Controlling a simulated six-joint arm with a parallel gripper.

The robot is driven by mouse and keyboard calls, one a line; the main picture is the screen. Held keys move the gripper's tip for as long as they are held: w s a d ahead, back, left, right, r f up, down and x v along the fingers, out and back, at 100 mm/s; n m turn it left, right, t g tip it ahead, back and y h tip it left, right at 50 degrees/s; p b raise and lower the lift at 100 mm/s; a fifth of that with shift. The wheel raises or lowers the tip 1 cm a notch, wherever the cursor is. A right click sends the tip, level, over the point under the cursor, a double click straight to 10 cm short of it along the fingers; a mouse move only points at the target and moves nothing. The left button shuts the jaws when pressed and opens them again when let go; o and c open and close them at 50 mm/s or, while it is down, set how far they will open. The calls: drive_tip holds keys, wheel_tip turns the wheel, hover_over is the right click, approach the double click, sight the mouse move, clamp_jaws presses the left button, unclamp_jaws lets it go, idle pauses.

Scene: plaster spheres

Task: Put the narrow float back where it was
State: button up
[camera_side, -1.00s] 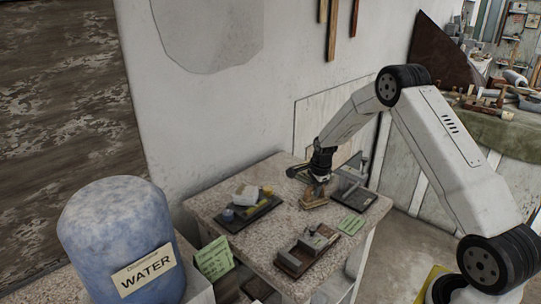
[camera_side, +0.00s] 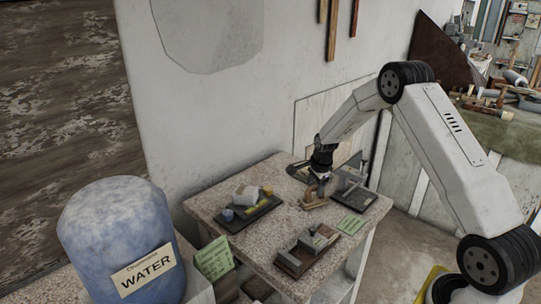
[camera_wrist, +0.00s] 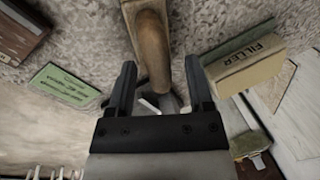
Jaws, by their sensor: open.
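The float (camera_side: 314,201), a wooden tool with a curved brown handle, lies on the speckled tabletop. In the wrist view its handle (camera_wrist: 152,48) runs from the top edge down to between my fingertips. My gripper (camera_side: 318,181) is open, pointing down over the float, with one finger on each side of the handle's near end in the wrist view (camera_wrist: 163,70). I cannot tell whether a finger touches it. A dark plate with a grey upright piece (camera_side: 352,190) stands just right of the float.
A dark tray (camera_side: 240,222) with a pale block, a blue cup and a yellow item sits left. A brown tray (camera_side: 293,262) with grey blocks lies in front. A green card (camera_side: 351,225) lies at the right edge. A FILLER box (camera_wrist: 245,68) shows in the wrist view.

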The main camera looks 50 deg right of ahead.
wheel_tip(320, 180, up, 11)
drive_tip(key=s, duration=0.2)
drive_tip(key=shift+a+f, duration=0.15)
drive_tip(key=shift+a, duration=0.25)
drive_tip(key=shift+a, duration=0.1)
idle(0.4)
drive_tip(key=s+a+n, duration=1.8)
drive_tip(key=a+n, duration=0.4)
drive_tip(key=a, duration=0.1)
drive_tip(key=shift+s+f+t+y, duration=0.15)
drive_tip(key=shift+s+t+y, duration=0.15)
drive_tip(key=shift+s+y, duration=0.1)
